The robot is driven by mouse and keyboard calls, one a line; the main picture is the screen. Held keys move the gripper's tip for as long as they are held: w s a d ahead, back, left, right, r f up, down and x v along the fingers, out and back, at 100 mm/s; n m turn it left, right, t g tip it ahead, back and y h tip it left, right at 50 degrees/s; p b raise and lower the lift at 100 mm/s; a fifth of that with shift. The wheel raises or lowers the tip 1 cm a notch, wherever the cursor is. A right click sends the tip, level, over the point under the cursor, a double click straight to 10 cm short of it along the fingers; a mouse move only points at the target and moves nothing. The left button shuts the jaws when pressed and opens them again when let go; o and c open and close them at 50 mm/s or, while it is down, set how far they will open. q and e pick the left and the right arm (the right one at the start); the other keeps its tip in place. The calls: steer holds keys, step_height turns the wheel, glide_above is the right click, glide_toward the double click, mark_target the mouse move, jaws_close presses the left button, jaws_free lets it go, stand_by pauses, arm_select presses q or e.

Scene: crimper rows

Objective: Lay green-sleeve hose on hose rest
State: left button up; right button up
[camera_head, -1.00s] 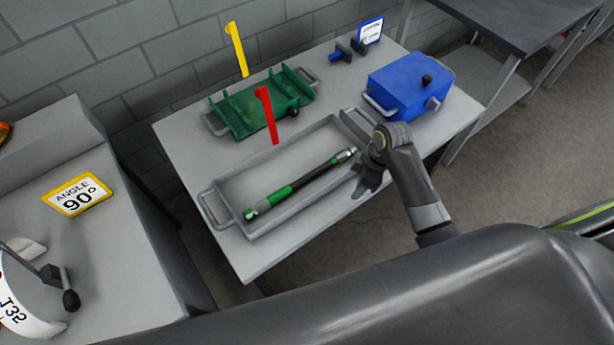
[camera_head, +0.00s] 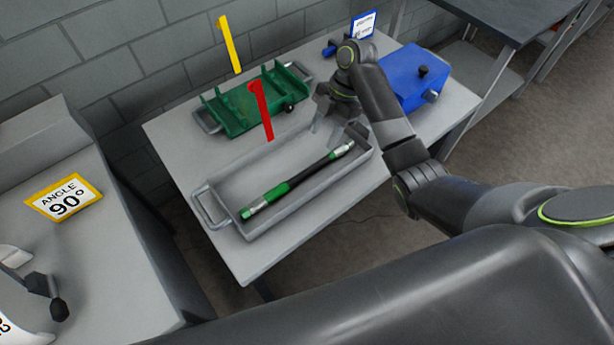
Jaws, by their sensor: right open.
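The green-sleeve hose (camera_head: 298,181), black with green parts and silver ends, lies diagonally in a grey tray (camera_head: 289,220) on the table. A green rack with upright dividers (camera_head: 237,115) stands behind the tray; it may be the hose rest, but no label shows this. My right gripper (camera_head: 322,116) is open, above the tray's far right part, between the hose's upper right end and the green rack. It holds nothing that I can see. My left gripper is not in view.
A red marker (camera_head: 262,110) and a yellow marker (camera_head: 229,45) stand by the rack. A blue box (camera_head: 408,80) is at the table's right, partly behind my arm. An angle sign (camera_head: 64,197) stands on the left bench. The table's front left is bare.

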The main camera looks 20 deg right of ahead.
steer(key=b, duration=0.5)
glide_above(308, 170)
steer(key=d, duration=0.2)
steer(key=f, duration=0.7)
steer(key=shift+w+d, duration=0.1)
steer(key=shift+w, duration=0.25)
steer(key=shift+x, duration=2.55)
jaws_close()
steer(key=shift+w, duration=0.1)
